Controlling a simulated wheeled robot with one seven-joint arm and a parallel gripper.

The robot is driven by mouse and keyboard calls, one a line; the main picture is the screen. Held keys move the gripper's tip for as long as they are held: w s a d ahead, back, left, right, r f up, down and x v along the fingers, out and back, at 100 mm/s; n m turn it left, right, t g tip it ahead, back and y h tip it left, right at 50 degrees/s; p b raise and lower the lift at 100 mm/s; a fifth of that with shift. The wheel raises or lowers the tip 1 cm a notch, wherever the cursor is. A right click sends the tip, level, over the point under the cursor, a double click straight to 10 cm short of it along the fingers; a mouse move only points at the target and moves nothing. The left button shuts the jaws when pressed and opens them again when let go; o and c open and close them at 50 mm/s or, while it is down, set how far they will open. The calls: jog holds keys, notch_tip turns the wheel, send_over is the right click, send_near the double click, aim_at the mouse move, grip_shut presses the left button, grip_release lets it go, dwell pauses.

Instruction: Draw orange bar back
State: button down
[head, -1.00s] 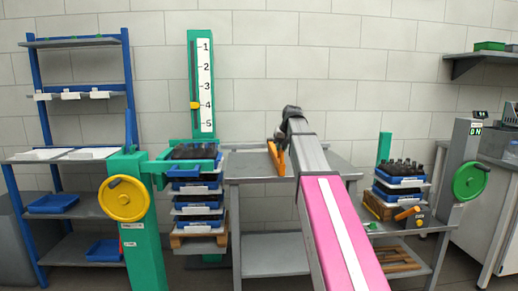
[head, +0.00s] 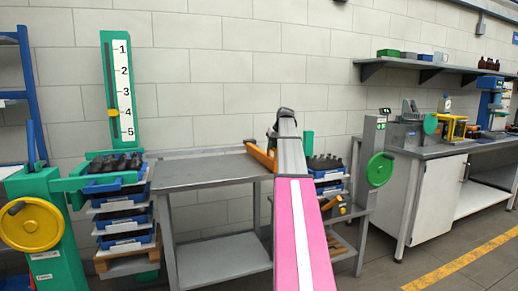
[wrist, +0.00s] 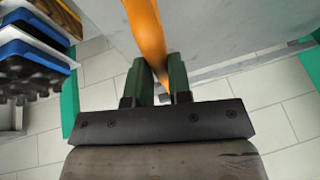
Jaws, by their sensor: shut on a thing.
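The orange bar (head: 262,157) shows at the right end of the grey steel table (head: 205,170), just left of my arm in the head view. In the wrist view the orange bar (wrist: 147,38) runs from the top edge down between the two green fingers of my gripper (wrist: 157,75). The fingers are closed on it. In the head view my arm partly hides the bar and the fingertips.
Stacked blue trays with dark bottles (head: 118,163) stand left of the table beside a green post with a yellow handwheel (head: 30,225). More bottles (head: 325,162) and a green handwheel (head: 380,169) are on the right. The tabletop looks bare.

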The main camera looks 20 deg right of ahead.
jog(key=shift+d, duration=1.45)
jog(key=c, duration=1.1)
grip_release()
jog(key=shift+d, duration=0.15)
jog(key=shift+o, duration=0.2)
jog(key=shift+r, duration=0.1)
jog(key=v, duration=1)
jog(key=shift+s+r, duration=0.2)
jog(key=shift+r, duration=0.05)
